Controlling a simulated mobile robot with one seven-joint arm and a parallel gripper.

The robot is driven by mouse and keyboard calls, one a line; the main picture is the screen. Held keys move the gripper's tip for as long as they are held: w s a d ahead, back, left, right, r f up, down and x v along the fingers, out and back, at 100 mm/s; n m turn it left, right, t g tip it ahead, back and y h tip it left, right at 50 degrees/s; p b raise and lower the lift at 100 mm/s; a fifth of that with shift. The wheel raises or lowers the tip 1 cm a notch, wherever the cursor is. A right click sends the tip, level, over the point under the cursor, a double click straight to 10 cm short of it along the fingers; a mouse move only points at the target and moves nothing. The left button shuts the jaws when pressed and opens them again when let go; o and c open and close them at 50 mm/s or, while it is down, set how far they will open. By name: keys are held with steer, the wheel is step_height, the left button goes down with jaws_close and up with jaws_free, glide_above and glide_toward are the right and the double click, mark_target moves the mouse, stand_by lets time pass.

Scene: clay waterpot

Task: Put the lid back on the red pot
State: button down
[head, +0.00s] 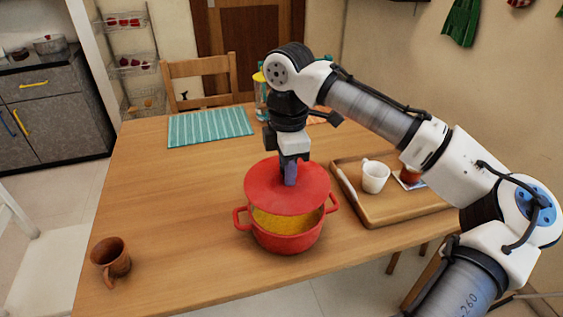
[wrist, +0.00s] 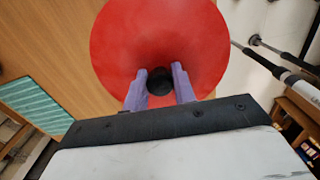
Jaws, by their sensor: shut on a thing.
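The red pot (head: 285,238) stands on the wooden table with yellow food showing at its open front. The red lid (head: 265,188) is above the pot, its front edge apart from the near rim; whether its back touches the rim is hidden. My gripper (head: 289,178) points down over the lid. In the wrist view my gripper (wrist: 160,84) has its two purple fingers closed on the dark knob (wrist: 160,82) at the middle of the lid (wrist: 160,35), which hides the pot there.
A wooden tray (head: 386,214) with a white mug (head: 375,176) stands right of the pot. A brown clay mug (head: 111,260) is at the table's left front. A striped green mat (head: 210,127) lies at the back. The table (head: 170,210) is clear left of the pot.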

steer(key=shift+f+b, duration=2.2)
steer(key=shift+b, duration=0.3)
steer(key=shift+f, duration=0.95)
steer(key=shift+r+p, duration=0.1)
steer(key=shift+p, duration=0.7)
steer(key=shift+f+p, duration=0.25)
steer(key=shift+p, duration=0.45)
steer(key=c, duration=0.6)
jaws_free()
